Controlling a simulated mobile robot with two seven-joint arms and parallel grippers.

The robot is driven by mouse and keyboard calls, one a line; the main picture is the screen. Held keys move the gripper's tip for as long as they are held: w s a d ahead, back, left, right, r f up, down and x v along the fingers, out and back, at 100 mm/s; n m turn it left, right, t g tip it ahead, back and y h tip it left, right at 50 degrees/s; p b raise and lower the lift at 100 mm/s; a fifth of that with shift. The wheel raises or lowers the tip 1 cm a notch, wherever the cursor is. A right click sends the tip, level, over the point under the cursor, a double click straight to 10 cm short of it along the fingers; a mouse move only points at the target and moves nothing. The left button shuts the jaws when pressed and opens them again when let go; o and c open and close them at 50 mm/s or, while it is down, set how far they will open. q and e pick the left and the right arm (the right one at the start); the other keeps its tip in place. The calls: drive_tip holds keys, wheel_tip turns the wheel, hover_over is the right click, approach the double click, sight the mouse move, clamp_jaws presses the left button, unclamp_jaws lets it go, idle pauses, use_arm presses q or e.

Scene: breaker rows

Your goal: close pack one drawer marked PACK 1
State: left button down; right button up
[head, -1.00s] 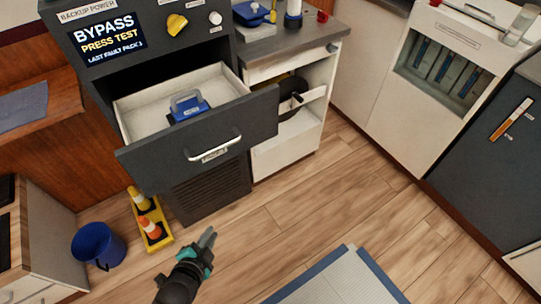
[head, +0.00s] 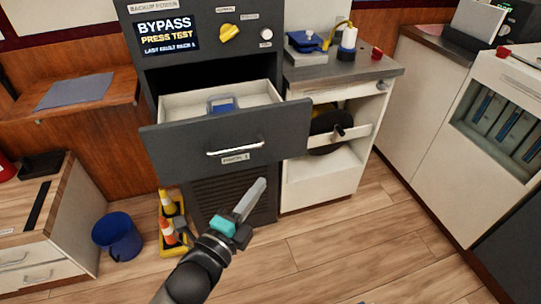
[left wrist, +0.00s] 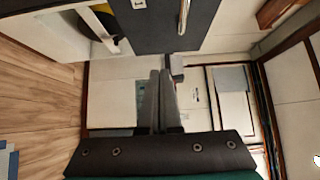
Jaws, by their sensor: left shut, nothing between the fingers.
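The dark-fronted drawer (head: 180,148) stands pulled out from the backup power cabinet in the head view. It has a silver bar handle (head: 235,147) and a small label (head: 235,160) below it, too small to read surely. A blue pack (head: 222,104) with a grey handle sits inside, partly hidden by the drawer front. My left gripper (head: 260,187) is shut and empty, in front of and below the drawer, apart from the handle. In the left wrist view its fingers (left wrist: 160,75) are together, near a dark panel (left wrist: 155,28) that looks like the drawer front. My right gripper is not in view.
A blue bucket (head: 118,236) and a yellow tray with cones (head: 168,222) stand on the floor to the left. A white cabinet with open shelves (head: 325,180) stands right of the drawer. The wooden floor (head: 340,240) in front is clear.

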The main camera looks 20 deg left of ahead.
use_arm(q)
drive_tip(key=b, duration=0.2)
approach(278, 143)
drive_tip(key=w+d, duration=0.2)
drive_tip(key=d, duration=0.1)
drive_tip(key=shift+w+a+b, duration=0.15)
drive_tip(key=shift+w+a, duration=0.15)
drive_tip(key=shift+w, duration=0.3)
drive_tip(key=shift+w+a+b, duration=0.15)
drive_tip(key=shift+w+a, duration=0.15)
drive_tip(key=shift+w, duration=0.35)
drive_tip(key=shift+w+a+b, duration=0.15)
drive_tip(key=shift+w+a, duration=0.15)
drive_tip(key=shift+w, duration=0.3)
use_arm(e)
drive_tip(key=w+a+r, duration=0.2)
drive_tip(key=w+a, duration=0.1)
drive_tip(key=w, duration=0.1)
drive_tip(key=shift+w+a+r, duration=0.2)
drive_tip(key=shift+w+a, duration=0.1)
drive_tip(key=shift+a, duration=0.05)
